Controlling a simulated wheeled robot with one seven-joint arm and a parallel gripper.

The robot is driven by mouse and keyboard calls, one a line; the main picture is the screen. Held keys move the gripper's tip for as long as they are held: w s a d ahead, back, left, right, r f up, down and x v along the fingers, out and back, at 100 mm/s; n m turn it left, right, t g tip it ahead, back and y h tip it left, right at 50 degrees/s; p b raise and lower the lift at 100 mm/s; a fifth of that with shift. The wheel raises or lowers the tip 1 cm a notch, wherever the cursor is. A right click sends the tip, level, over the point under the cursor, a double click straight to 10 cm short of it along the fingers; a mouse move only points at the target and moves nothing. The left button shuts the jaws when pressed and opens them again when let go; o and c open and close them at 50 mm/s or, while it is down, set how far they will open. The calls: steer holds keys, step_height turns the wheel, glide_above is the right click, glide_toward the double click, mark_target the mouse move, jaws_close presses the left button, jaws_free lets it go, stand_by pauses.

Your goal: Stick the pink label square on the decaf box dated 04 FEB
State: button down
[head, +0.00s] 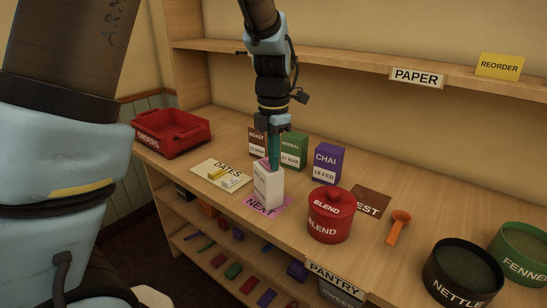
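A white box (268,190) stands upright on a pink mat (256,206) lettered NEXT. Its printing is too small to read, so I cannot confirm decaf or a date. My gripper (273,165) points straight down at the top of this box, its teal fingers close together. A bit of pink (262,162) shows at the box's top beside the fingertips. I cannot tell whether it is the label square, or whether it lies on the box or is held. The fingertips are partly hidden.
Behind stand a brown box (257,139), a green HERBAL box (294,150) and a purple CHAI box (327,164). A DATES card (208,167) lies left; a red BLEND canister (329,216) stands right, near an orange scoop (398,227). A red ORDERS crate (172,133) sits far left.

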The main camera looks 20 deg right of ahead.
steer(key=shift+f, duration=0.3)
stand_by(0.9)
steer(key=c, duration=1)
jaws_free()
steer(key=shift+c, duration=0.2)
step_height(320, 180, up, 11)
steer(key=b, duration=0.2)
